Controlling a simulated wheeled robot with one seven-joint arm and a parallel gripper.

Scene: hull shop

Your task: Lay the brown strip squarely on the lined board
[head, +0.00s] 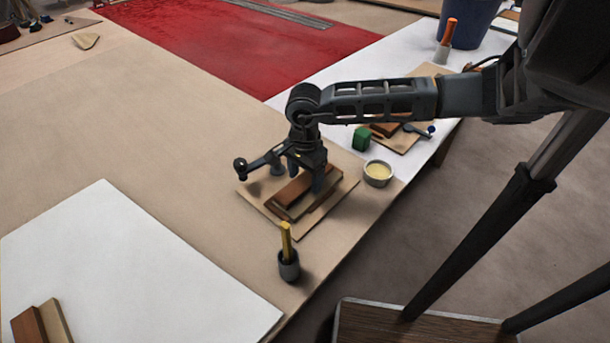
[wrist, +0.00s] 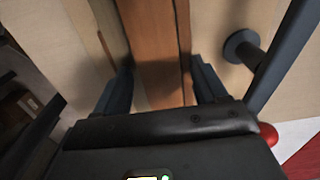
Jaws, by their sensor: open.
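A brown strip (head: 304,186) lies over a paler piece on a flat tan board (head: 296,229) near the table's right edge. Lines on this board are too small to make out, and I cannot tell how squarely the strip lies. My gripper (head: 306,176) is open, low over the strip, and hides part of it. In the wrist view the brown strip (wrist: 153,45) runs between the spread fingers of my gripper (wrist: 163,86), one finger on each side, with a gap on the left. Its near end is hidden by the gripper body.
A yellow-handled tool in a dark cup (head: 289,265) stands in front of the board. A cream-filled bowl (head: 378,173) and green block (head: 361,138) stand to its right. A white sheet (head: 120,260) lies left, with brown and tan pieces (head: 40,325). The table's middle left is clear.

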